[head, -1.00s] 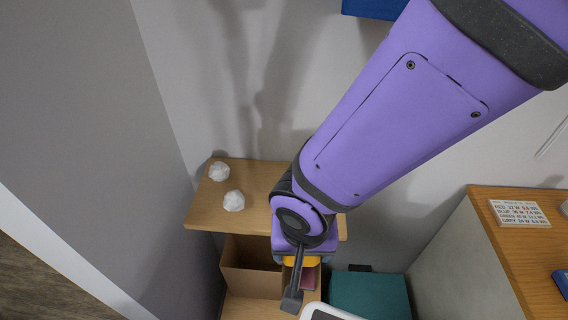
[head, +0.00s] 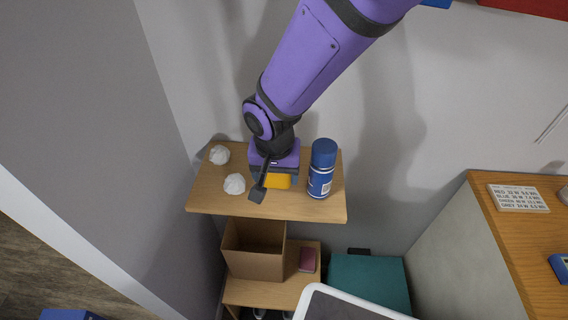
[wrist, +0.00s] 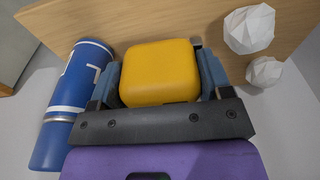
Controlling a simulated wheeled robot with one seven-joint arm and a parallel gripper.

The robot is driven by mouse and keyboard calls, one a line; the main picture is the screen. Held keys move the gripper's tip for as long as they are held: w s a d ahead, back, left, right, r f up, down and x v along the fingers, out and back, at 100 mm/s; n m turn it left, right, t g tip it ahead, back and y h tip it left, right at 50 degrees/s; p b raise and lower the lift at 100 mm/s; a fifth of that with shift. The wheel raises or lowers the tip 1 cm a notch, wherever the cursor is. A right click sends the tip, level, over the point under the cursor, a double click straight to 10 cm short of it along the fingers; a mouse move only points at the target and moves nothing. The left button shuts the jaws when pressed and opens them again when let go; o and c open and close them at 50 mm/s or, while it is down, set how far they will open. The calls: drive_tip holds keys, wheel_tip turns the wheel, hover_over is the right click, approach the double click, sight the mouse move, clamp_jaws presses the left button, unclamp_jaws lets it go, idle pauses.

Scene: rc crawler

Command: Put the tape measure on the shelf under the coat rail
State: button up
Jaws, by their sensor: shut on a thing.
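The yellow tape measure (wrist: 160,72) is between the two fingers of my gripper (wrist: 160,80) in the wrist view, and the gripper is shut on it. In the head view the tape measure (head: 277,181) shows below my gripper (head: 272,176), over the wooden shelf (head: 215,197). The tape measure is at or just above the shelf surface; I cannot tell whether it touches. The coat rail is not in view.
A blue spray can (head: 323,168) stands on the shelf just right of my gripper. Two crumpled white paper balls (head: 219,155) (head: 234,184) lie to the left. Below are a cardboard box (head: 254,250), a pink item (head: 307,260) and a teal box (head: 368,281).

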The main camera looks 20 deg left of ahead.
sight(275, 181)
drive_tip(key=shift+w+a+f, duration=0.15)
drive_tip(key=shift+w+a, duration=0.15)
drive_tip(key=shift+w, duration=0.15)
drive_tip(key=shift+s+f, duration=0.1)
drive_tip(key=shift+f, duration=1.55)
drive_tip(key=shift+f, duration=0.1)
drive_tip(key=o, duration=1.1)
drive_tip(key=r, duration=0.4)
drive_tip(key=s+r, duration=0.1)
drive_tip(key=r, duration=0.7)
drive_tip(key=shift+s+d, duration=0.2)
drive_tip(key=shift+d, duration=0.05)
